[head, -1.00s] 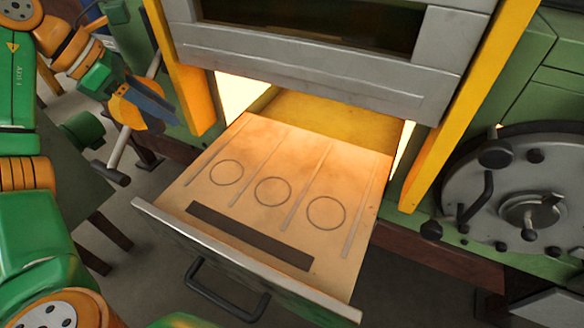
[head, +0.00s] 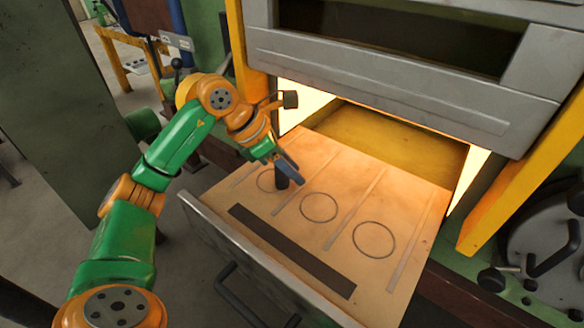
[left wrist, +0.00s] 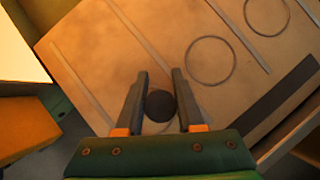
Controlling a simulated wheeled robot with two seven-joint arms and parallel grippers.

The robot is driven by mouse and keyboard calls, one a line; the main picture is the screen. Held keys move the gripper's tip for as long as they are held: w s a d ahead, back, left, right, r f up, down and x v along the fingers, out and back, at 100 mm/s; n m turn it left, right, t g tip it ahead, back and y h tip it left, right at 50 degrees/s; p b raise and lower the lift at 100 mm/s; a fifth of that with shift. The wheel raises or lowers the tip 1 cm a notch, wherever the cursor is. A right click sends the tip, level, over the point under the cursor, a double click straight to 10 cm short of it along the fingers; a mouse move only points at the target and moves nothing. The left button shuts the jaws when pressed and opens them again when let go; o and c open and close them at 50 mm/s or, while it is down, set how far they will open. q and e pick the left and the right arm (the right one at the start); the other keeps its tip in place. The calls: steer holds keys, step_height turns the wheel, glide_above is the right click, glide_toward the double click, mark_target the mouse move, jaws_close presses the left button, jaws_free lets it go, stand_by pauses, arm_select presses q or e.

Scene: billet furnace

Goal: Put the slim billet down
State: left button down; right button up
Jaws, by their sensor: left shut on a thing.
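The slim billet (head: 282,181) is a short dark cylinder, upright or nearly so, over the left marked circle (head: 262,187) on the pulled-out furnace drawer (head: 290,228). My left gripper (head: 286,168) is shut on it from above. In the left wrist view the billet's round dark end (left wrist: 159,105) sits between the two fingers, with part of the left circle showing below it. I cannot tell whether its foot touches the drawer's surface. The middle circle (head: 319,207) and right circle (head: 374,239) are empty. My right gripper is out of view.
Thin raised strips (head: 355,208) separate the circles. A dark bar (head: 290,250) lies along the drawer's front, with a black handle (head: 240,295) outside. The grey furnace door (head: 400,75) hangs above the glowing opening. A yellow post (head: 515,165) stands at right.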

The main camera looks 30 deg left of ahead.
arm_select(q)
steer(key=shift+f, duration=0.1)
steer(key=c, duration=0.5)
jaws_free()
steer(key=shift+r, duration=0.3)
steer(key=p+v, duration=0.1)
steer(key=v, duration=1.1)
steer(key=shift+f, duration=0.1)
